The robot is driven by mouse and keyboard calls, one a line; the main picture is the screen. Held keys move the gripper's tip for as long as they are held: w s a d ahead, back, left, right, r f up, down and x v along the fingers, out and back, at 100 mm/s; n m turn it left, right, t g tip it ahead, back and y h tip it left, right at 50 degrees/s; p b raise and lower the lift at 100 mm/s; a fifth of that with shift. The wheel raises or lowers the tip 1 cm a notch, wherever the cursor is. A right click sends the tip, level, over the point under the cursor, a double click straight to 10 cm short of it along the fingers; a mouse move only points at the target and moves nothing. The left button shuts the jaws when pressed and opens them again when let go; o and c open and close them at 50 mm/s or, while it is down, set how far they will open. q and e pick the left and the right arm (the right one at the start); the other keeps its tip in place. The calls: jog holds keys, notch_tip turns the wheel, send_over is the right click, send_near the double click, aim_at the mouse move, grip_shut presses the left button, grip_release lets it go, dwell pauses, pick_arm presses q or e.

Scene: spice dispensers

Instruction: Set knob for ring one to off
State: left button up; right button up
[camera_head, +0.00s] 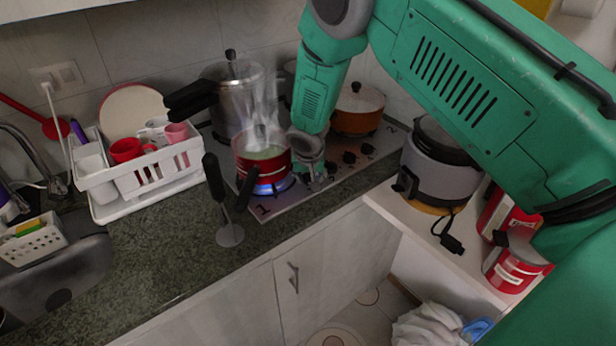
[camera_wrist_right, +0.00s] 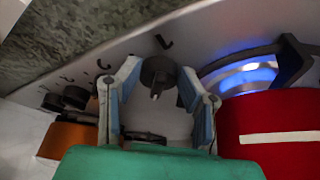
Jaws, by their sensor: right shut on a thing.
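The ring one knob (camera_wrist_right: 157,74) is dark and round, with a light pointer, and sits by the printed mark on the stove panel (camera_wrist_right: 162,42). My right gripper (camera_head: 314,181) reaches down to the front of the stove (camera_head: 265,205). In the right wrist view its two fingers stand on either side of this knob, shut on it. In the head view the gripper hides the knob. The front left ring (camera_head: 273,187) burns with a blue flame, which also shows in the right wrist view (camera_wrist_right: 247,77). My left gripper is not in view.
A steaming red pot (camera_head: 262,163) stands over the flame, close beside my right gripper. Other knobs (camera_head: 348,157) lie to the right. An orange pot (camera_head: 357,108) and a steel pressure cooker (camera_head: 233,98) stand behind. A rice cooker (camera_head: 437,170) is at the right.

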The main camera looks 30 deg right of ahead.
jog(key=n, duration=0.1)
jog(key=n+y+p, duration=0.1)
jog(key=n, duration=0.2)
jog(key=shift+d+r+t+y, duration=0.15)
jog(key=shift+d+t+y, duration=0.15)
jog(key=shift+y, duration=0.1)
jog(key=shift+w+d+n+y+p, duration=0.1)
jog(key=shift+n+y+p, duration=0.6)
jog(key=shift+n, duration=1.1)
jog(key=o, duration=0.8)
jog(key=shift+o, duration=0.2)
jog(key=shift+w+f, duration=0.1)
jog(key=shift+f, duration=0.15)
jog(key=shift+d, duration=0.1)
jog(key=shift+r, duration=0.25)
jog(key=v, duration=1.1)
